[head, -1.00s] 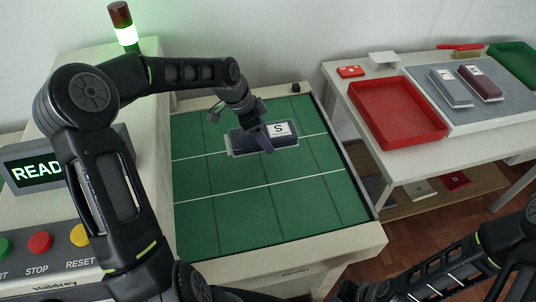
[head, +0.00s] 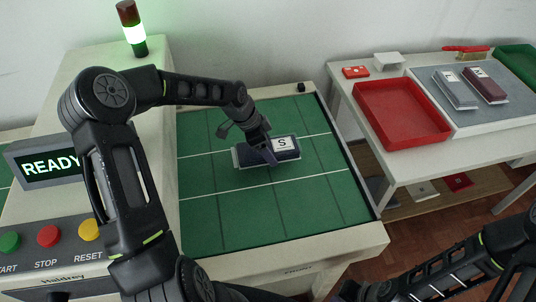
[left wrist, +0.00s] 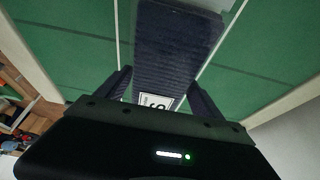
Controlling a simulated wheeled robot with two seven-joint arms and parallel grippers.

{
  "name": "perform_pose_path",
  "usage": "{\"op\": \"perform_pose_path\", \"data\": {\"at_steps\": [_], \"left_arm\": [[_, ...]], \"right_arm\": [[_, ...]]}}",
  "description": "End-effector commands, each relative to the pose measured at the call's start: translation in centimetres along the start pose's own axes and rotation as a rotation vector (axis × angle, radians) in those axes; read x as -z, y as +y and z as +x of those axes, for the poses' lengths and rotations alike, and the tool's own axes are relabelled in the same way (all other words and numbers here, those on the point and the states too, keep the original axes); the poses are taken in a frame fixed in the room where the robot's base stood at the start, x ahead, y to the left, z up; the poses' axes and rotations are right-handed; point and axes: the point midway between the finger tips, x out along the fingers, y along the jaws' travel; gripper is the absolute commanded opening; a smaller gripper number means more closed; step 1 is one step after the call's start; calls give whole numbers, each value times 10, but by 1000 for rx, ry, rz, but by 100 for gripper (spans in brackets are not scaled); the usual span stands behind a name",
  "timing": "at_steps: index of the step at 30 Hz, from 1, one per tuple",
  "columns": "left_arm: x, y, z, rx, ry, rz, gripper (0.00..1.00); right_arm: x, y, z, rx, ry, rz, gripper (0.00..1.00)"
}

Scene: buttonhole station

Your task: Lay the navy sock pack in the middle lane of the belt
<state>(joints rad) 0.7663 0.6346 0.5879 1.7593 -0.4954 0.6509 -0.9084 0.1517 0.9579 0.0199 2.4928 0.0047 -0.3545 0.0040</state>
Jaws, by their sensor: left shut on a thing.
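The navy sock pack (head: 250,156) has a white label marked S. In the head view it appears between the two white lines of the green belt (head: 215,225), in the middle lane, nearer the far line. My left gripper (head: 267,150) is shut on it from above. In the left wrist view the pack (left wrist: 178,40) runs away from between the two fingers (left wrist: 163,92), with a white line on either side of it. I cannot tell whether its underside touches the belt. My right arm shows at the lower right; its gripper is out of view.
A side table at right holds a red tray (head: 400,112), a grey mat with a grey pack (head: 455,88) and a maroon pack (head: 484,85), and a green tray (head: 518,57). The control console with READY display (head: 50,167) stands at left. The near belt is clear.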

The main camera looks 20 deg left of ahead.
Motion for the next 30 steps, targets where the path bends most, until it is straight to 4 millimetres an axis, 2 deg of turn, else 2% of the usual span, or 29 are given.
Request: {"op": "perform_pose_path", "data": {"at_steps": [10, 21, 22, 30], "left_arm": [[-13, 1, 32, -2, 0, 0, 30], [-15, 0, 38, 0, 0, 1, 30], [-16, 0, 38, 0, 0, 0, 78], [-15, 0, 37, 0, 0, 0, 99]], "right_arm": [[-1, -2, -6, -2, -2, 1, 0], [-1, -1, -2, -1, -1, 1, 0], [0, -1, -2, -1, -1, 1, 0], [0, -1, -4, -1, -1, 1, 0]]}}
